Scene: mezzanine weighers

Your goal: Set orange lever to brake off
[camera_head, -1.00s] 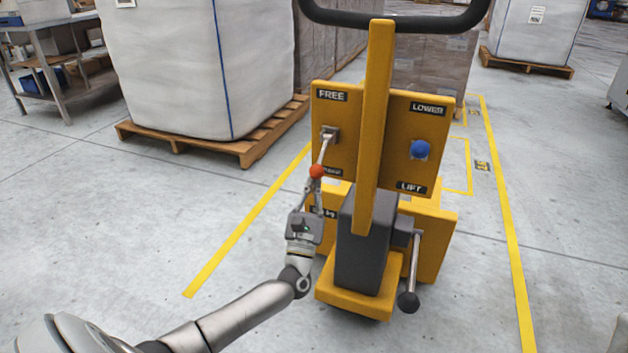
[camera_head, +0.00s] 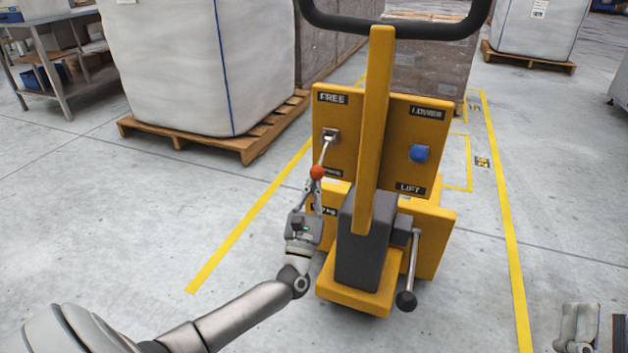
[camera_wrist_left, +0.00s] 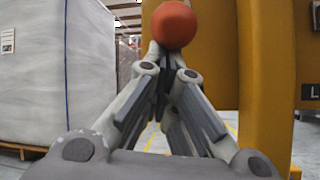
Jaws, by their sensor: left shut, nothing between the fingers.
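The orange lever is a grey rod with an orange ball knob (camera_head: 317,172) on the left panel of the yellow lift truck (camera_head: 378,100). Its rod slants down from a pivot (camera_head: 330,135) under the FREE label, so the knob hangs low, near a partly hidden lower label. My left gripper (camera_head: 314,190) is shut and empty just below the knob. In the left wrist view the knob (camera_wrist_left: 174,24) sits just above and beyond the closed fingertips (camera_wrist_left: 165,52); I cannot tell whether they touch. My right gripper does not show clearly; only a grey part is at the lower right edge.
A blue knob (camera_head: 418,153) sits between the LOWER and LIFT labels. A black-ended crank (camera_head: 405,300) hangs at the truck's lower right. A white bulk bag (camera_head: 185,60) stands on a wooden pallet (camera_head: 250,143) to the left. The floor at the front left is clear.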

